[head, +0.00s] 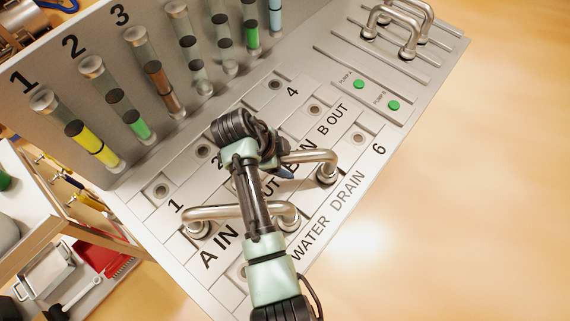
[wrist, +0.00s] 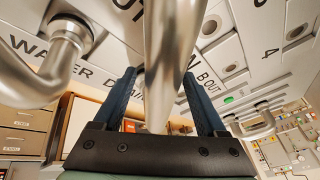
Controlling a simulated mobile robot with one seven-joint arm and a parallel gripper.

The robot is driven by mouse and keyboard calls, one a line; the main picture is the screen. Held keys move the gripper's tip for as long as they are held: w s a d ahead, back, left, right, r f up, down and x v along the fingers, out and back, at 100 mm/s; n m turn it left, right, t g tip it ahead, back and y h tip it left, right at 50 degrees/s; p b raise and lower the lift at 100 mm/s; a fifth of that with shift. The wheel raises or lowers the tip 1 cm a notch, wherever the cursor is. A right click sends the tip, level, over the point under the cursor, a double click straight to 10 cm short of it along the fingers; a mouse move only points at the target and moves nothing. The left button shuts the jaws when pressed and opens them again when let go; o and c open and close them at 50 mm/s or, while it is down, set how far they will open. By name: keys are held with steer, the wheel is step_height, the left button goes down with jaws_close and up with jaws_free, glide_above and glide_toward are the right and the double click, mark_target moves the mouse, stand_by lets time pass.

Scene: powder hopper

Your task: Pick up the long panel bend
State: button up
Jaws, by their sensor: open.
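Two shiny metal pipe bends lie on the sloped panel. One bend (head: 238,212) runs above the A IN lettering with both ends seated on round fittings. The other bend (head: 312,156) is partly hidden by my arm; its right end sits on a fitting by DRAIN. I cannot tell for sure which is the long panel bend. My gripper (head: 284,173) is at this second bend. In the wrist view, a metal pipe (wrist: 172,50) passes between the two blue fingers of my open gripper (wrist: 162,95). Contact with the fingers cannot be made out.
More bends (head: 400,25) stand on the slotted rack at the upper right. Coloured sight tubes (head: 155,72) line the upright back panel. Green pump buttons (head: 393,105) sit on the right. A red tray (head: 105,258) is at the lower left. The floor on the right is clear.

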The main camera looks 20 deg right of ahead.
steer(key=shift+w+d+f, duration=0.1)
steer(key=shift+d+f, duration=0.1)
steer(key=shift+f, duration=0.35)
steer(key=shift+f, duration=0.25)
stand_by(0.4)
jaws_close()
stand_by(1.1)
